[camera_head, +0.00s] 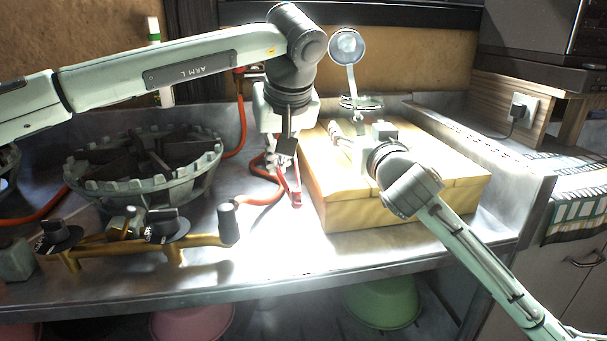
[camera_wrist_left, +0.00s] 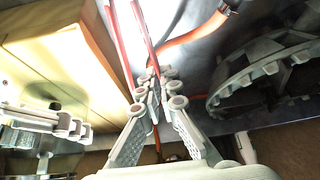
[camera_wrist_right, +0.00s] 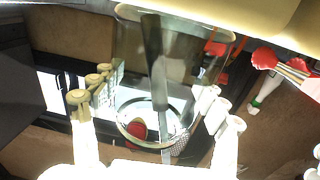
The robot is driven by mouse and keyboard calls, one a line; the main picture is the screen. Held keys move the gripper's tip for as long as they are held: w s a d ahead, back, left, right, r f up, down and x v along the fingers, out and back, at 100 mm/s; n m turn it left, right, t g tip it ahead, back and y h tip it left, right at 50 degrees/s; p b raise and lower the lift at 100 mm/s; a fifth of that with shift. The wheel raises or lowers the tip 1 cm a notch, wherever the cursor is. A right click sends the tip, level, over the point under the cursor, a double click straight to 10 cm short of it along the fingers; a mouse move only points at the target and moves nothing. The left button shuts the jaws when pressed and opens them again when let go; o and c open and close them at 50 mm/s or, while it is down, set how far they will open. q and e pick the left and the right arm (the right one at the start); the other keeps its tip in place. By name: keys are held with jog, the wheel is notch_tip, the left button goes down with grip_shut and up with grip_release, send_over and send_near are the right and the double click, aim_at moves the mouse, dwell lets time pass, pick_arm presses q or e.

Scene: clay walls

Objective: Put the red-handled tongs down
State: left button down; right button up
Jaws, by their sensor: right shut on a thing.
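The red-handled tongs (camera_head: 296,185) hang between the left gripper's fingers, their red handles reaching down by the steel counter beside the wooden box. In the left wrist view the two red handles (camera_wrist_left: 121,45) run out past the fingertips. My left gripper (camera_head: 281,158) has its fingers (camera_wrist_left: 158,85) close together around the tongs; whether they grip them is unclear. Whether the handles touch the counter is also unclear. My right gripper (camera_wrist_right: 158,82) is shut on a clear glass jar (camera_wrist_right: 185,45) above the box; a long-handled utensil (camera_head: 347,46) stands in it.
The wooden box (camera_head: 350,212) fills the counter's right part. A gas burner (camera_head: 145,175), brass pipe with knobs (camera_head: 190,241) and orange hose (camera_head: 239,125) lie left. Bare counter (camera_head: 270,240) shows in front. Pink and green bowls (camera_head: 383,303) sit below.

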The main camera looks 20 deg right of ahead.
aim_at(278, 220)
pick_arm(q)
jog(key=f, duration=1)
jog(key=shift+s, duration=0.25)
jog(key=shift+f, duration=0.15)
jog(key=c, duration=1.8)
grip_release()
jog(key=shift+w, duration=0.1)
jog(key=shift+o, duration=0.4)
jog(key=shift+r, duration=0.2)
